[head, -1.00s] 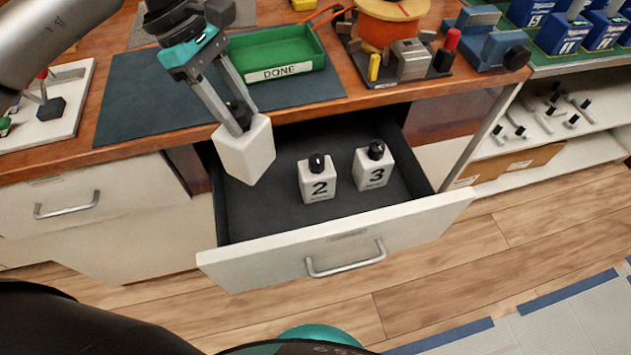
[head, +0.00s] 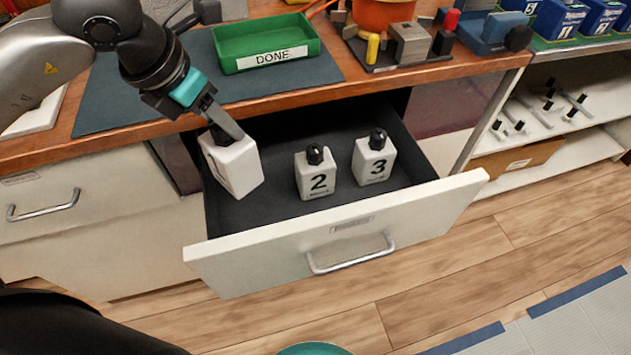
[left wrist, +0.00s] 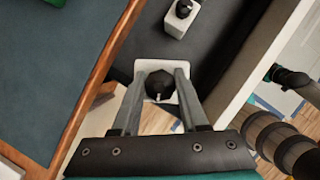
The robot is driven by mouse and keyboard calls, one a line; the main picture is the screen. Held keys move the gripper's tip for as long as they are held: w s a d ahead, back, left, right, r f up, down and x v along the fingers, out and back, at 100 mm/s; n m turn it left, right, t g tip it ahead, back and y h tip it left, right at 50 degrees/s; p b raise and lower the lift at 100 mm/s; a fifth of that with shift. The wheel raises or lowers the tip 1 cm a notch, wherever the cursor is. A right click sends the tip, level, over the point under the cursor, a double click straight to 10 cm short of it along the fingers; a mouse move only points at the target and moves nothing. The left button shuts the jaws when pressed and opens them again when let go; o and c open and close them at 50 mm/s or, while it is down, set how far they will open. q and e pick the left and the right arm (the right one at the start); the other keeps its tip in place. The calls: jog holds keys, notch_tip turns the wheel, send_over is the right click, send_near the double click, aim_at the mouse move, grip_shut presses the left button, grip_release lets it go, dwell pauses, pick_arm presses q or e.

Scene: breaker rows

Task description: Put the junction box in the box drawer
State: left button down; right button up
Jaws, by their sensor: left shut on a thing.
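My left gripper (head: 222,130) is shut on the black knob of a white junction box (head: 234,168). The box is tilted in the head view, over the left part of the open box drawer (head: 335,245); I cannot tell whether it touches the drawer floor. In the left wrist view the fingers (left wrist: 160,88) close on the knob, with the white box top (left wrist: 150,67) around it. Junction boxes marked 2 (head: 316,180) and 3 (head: 373,162) stand upright in the drawer, right of the held box.
The drawer's dark floor (head: 275,205) is clear in front of box 2. A green DONE tray (head: 265,45) stands on the dark mat (head: 110,95) of the bench above. A closed drawer (head: 45,195) is at the left, and a shelf with several tools (head: 550,110) at the right.

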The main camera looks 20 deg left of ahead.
pick_arm(q)
jog(key=n, duration=0.1)
jog(key=a+n+y+b, duration=0.1)
jog(key=n, duration=0.1)
jog(key=shift+w+a, duration=0.1)
jog(key=shift+w, duration=0.05)
jog(key=shift+f, duration=0.15)
notch_tip(320, 180, down, 13)
jog(key=b, duration=0.5)
jog(key=shift+f, duration=0.15)
jog(key=shift+w+f, duration=0.1)
jog(key=shift+f, duration=0.05)
jog(key=shift+w, duration=0.85)
jog(key=shift+w+f+b, duration=0.25)
jog(key=shift+w+b, duration=0.05)
jog(key=shift+w, duration=0.25)
jog(key=shift+w+f+b, duration=0.25)
jog(key=shift+w+b, duration=0.05)
jog(key=shift+w, duration=0.2)
pick_arm(e)
jog(key=w+a+r+t, duration=0.1)
jog(key=w+a+r, duration=0.2)
jog(key=w+r, duration=0.4)
notch_tip(320, 180, up, 3)
jog(key=shift+a+r+y, duration=0.1)
jog(key=shift+a+y, duration=0.2)
pick_arm(q)
jog(key=shift+f, duration=0.1)
